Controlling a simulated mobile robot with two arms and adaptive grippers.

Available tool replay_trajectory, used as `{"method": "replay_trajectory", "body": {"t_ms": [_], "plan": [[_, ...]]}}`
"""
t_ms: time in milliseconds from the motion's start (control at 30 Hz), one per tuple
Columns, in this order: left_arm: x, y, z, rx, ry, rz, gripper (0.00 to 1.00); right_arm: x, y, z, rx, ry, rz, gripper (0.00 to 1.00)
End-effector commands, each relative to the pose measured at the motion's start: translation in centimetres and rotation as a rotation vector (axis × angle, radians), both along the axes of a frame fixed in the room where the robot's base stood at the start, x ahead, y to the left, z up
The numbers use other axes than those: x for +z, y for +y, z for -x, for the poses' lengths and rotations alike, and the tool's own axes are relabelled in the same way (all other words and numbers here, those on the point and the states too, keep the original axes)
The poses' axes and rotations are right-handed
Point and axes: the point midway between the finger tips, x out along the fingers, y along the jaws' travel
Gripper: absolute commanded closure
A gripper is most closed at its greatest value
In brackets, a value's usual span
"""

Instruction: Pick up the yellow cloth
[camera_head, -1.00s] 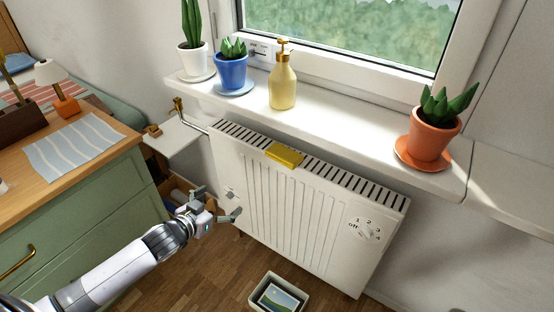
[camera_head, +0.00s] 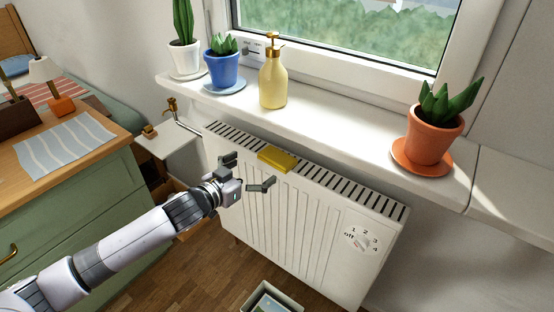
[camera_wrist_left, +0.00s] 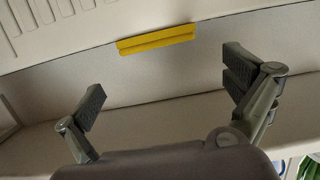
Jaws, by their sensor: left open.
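The yellow cloth (camera_head: 278,159) lies folded on the top grille of the white radiator (camera_head: 300,215), below the windowsill. It hangs slightly over the front edge. It also shows as a yellow strip in the left wrist view (camera_wrist_left: 156,41), ahead of and between the fingers. My left gripper (camera_head: 248,172) is open and empty, in front of the radiator near its top, a little left of and below the cloth in the head view. In the left wrist view the two fingers (camera_wrist_left: 165,85) are spread wide and do not touch the cloth. My right gripper is not in view.
The windowsill (camera_head: 330,135) overhangs the radiator. On it stand a yellow soap bottle (camera_head: 273,82), a blue pot (camera_head: 223,70), a white pot (camera_head: 183,57) and a terracotta pot (camera_head: 434,136). A green dresser (camera_head: 80,215) stands left; a picture box (camera_head: 285,293) is on the floor.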

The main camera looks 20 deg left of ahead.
Motion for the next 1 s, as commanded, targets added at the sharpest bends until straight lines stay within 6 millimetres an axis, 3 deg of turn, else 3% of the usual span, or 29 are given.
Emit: {"method": "replay_trajectory", "body": {"t_ms": [100, 467, 700, 1000], "plan": [[-0.3, -0.6, -1.8, 0.0, -0.003, 0.001, 0.0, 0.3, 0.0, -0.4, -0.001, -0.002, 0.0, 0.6], [-1.0, -1.7, -4.4, 0.0, -0.002, 0.0, 0.0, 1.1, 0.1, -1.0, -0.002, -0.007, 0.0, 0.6], [-1.8, -2.9, -7.2, 0.0, -0.001, 0.0, 0.0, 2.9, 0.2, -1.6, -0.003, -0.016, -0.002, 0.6], [-1.9, -3.1, -7.7, -0.001, 0.0, 0.0, 0.0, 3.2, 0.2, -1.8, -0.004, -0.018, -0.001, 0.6]]}}
